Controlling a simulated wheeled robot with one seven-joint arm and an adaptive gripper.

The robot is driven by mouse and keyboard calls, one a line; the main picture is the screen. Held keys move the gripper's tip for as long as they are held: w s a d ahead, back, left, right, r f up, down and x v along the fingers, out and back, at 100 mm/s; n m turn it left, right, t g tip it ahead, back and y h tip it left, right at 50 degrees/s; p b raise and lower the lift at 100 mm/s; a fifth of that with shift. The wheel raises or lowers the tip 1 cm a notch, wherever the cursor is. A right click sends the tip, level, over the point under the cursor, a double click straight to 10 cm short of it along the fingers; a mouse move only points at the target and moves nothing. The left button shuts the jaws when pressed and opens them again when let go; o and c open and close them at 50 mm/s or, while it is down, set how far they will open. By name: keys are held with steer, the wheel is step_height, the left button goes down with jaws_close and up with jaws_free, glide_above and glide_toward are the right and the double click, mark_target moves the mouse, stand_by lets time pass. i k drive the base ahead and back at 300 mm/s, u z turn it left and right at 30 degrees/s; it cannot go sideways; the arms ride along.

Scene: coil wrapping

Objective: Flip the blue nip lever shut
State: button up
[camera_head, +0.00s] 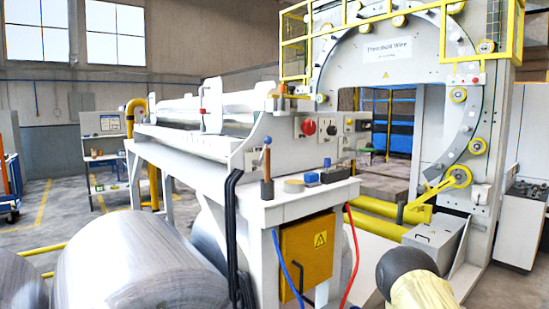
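A white roller machine (210,140) runs from the back left to the middle, with a shiny roll along its top. At its near end, an upright stick with a blue tip (267,141) stands in a dark holder (267,190) on the white bench top. A small blue-topped part (327,162) stands upright near the control panel. I cannot tell which of these blue parts is the nip lever, or whether it is open. My gripper is not in view.
A dark blue box (334,173) and a grey tape-like ring (293,186) lie on the bench top. A large yellow-railed wrapping ring (466,130) stands at the right. Big metal coils (135,265) fill the floor at lower left. Blue and red hoses hang by a yellow cabinet (308,252).

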mark_target(268, 140)
steer(key=u, duration=0.05)
steer(key=k, duration=1.1)
steer(key=z, duration=0.65)
steer(key=i, duration=1.15)
steer(key=u, duration=0.5)
steer(key=i, duration=0.35)
steer(key=u, duration=0.4)
